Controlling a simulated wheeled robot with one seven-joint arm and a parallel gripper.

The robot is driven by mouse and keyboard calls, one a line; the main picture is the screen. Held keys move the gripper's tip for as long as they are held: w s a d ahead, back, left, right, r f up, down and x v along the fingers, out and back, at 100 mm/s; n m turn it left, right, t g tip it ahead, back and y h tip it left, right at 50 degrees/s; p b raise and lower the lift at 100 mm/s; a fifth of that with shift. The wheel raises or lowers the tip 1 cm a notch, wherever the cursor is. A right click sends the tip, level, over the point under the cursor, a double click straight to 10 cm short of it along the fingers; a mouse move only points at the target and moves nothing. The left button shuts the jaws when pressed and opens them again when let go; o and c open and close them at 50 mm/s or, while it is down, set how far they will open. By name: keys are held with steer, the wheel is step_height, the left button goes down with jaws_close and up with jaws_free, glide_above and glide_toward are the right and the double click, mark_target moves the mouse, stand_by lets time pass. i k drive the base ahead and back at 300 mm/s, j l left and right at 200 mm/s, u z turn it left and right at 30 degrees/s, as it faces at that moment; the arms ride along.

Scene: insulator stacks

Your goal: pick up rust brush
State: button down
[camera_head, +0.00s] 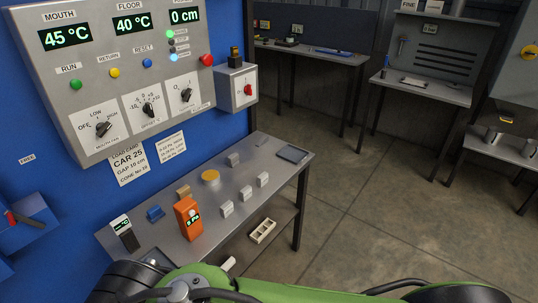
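I cannot make out a rust brush for certain. A small tan-brown block (184,191) lies on the near metal table (222,216), but it is too small to tell whether it is a brush. A blue block (155,213) sits to its left and an orange meter with a lit display (188,218) stands in front of it. My green arm crosses the bottom of the view, in front of the table. My gripper's fingertips do not show.
The near table also holds a yellow disc (210,176), several small grey blocks (246,193), a dark tablet (292,154) and a handheld gauge (125,233). A control panel (100,80) rises behind it. Other workbenches (430,88) stand at the back. The floor to the right is open.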

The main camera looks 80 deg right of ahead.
mark_target(233, 160)
steer(key=z, duration=2.4)
steer(key=i+l+u, duration=0.6)
steer(key=u, duration=0.15)
steer(key=i+l+u, duration=0.5)
steer(key=l+u, duration=0.25)
steer(key=l, duration=0.2)
